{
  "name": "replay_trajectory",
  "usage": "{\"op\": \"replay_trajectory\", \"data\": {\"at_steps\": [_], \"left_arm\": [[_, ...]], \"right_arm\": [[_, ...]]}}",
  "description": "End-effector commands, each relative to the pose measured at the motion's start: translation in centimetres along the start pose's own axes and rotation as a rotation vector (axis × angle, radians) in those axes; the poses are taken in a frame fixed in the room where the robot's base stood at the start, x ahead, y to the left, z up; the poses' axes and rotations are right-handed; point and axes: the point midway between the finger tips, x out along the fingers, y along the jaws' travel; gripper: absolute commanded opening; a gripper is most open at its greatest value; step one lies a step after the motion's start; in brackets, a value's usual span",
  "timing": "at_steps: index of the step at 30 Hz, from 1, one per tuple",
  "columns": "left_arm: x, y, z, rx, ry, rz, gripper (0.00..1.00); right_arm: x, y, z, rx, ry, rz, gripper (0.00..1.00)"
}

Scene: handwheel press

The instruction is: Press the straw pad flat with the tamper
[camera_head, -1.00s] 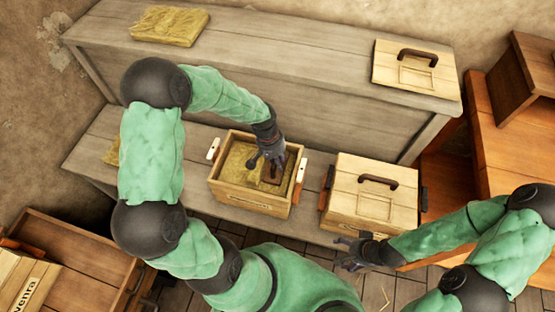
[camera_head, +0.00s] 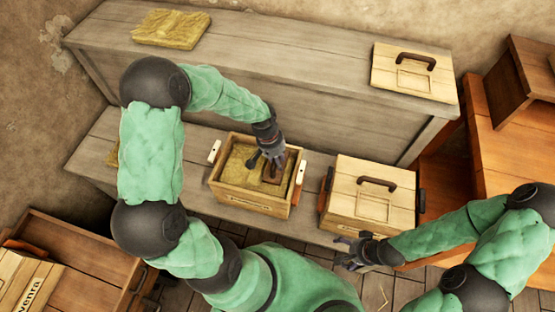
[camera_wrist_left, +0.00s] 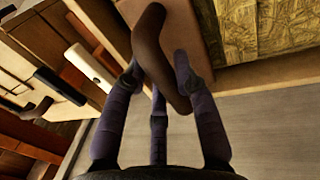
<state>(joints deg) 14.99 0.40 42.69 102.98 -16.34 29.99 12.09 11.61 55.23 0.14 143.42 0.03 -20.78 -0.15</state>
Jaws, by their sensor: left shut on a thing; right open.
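An open wooden crate (camera_head: 250,197) stands on the lower bench, with a yellow straw pad (camera_head: 238,163) inside it. My left gripper (camera_head: 272,163) reaches down into the right part of the crate. It is shut on the tamper, whose curved brown handle (camera_wrist_left: 158,55) lies between its fingers in the left wrist view. The tamper's brown plate (camera_head: 291,165) is partly hidden by the fingers. I cannot tell whether it touches the straw. Straw also shows in the left wrist view (camera_wrist_left: 262,30). My right gripper (camera_head: 350,253) is open and empty, in front of the lower bench.
A lidded crate (camera_head: 350,205) with a brown handle stands right of the open crate. A wooden lid (camera_head: 413,72) and another straw pad (camera_head: 170,27) lie on the upper shelf. Another pad (camera_head: 113,155) is partly behind my left arm. An orange-brown bench (camera_head: 490,150) stands at right.

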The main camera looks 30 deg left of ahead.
Motion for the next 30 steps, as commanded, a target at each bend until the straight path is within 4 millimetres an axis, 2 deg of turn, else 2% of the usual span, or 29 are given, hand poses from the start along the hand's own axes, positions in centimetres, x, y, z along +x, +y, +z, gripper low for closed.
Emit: {"op": "replay_trajectory", "data": {"at_steps": [1,3,21,30], "left_arm": [[-1.0,0.2,-0.1,0.0,0.002,0.0,0.0],[-1.8,0.3,-0.1,0.0,0.003,0.0,0.0],[-7.6,1.5,-0.1,0.0,0.004,0.0,0.0],[-7.7,1.5,-0.1,0.0,0.004,0.0,0.0]], "right_arm": [[-0.8,-0.3,0.0,0.0,0.0,0.0,0.86],[-1.4,-0.5,0.0,0.0,0.0,0.0,0.86],[-5.9,-2.1,0.2,0.0,0.0,0.0,0.86],[-5.8,-2.1,0.2,0.0,0.0,0.0,0.86]]}}
